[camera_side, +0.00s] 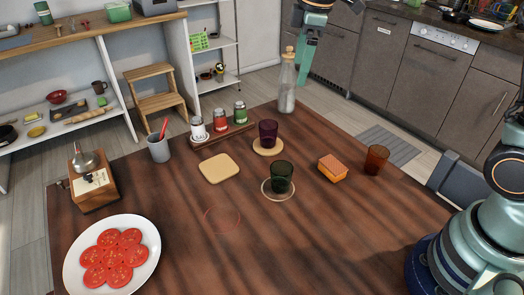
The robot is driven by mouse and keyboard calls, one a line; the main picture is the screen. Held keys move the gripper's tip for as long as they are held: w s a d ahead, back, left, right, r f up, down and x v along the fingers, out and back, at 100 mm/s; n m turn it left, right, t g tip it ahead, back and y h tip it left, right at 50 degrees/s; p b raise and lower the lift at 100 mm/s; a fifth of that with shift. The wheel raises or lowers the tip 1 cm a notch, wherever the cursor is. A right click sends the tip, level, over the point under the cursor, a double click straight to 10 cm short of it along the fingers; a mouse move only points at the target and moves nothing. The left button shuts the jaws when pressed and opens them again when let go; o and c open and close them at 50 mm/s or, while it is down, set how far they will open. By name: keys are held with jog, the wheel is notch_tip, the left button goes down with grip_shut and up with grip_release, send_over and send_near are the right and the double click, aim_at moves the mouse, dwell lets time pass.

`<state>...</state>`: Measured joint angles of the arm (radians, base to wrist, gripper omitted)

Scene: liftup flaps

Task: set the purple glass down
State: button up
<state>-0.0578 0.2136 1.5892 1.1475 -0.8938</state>
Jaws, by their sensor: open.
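The purple glass (268,131) stands upright on a round wooden coaster (262,151) near the middle of the table. My gripper (304,76) hangs at the top of the picture, above and apart from the glass, with nothing seen in it. It is open, though its fingers overlap in this view. A dark green glass (281,176) stands in front of the purple one, at a pale ring marked on the table. An amber glass (376,160) stands to the right.
A tall corked bottle (287,85) stands behind the purple glass. Several shakers (220,120) sit on a wooden tray to the left. A square board (219,168), an orange sponge (332,168) and a plate of tomato slices (150,262) lie around. The front right table is clear; a red ring (222,221) marks bare wood.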

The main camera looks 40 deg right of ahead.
jog(key=s+d+m+t, duration=0.2)
jog(key=s+m, duration=0.9)
jog(key=s, duration=0.6)
jog(key=shift+s+d+f+t, duration=0.15)
jog(key=shift+d+f+t, duration=0.15)
jog(key=shift+t, duration=0.4)
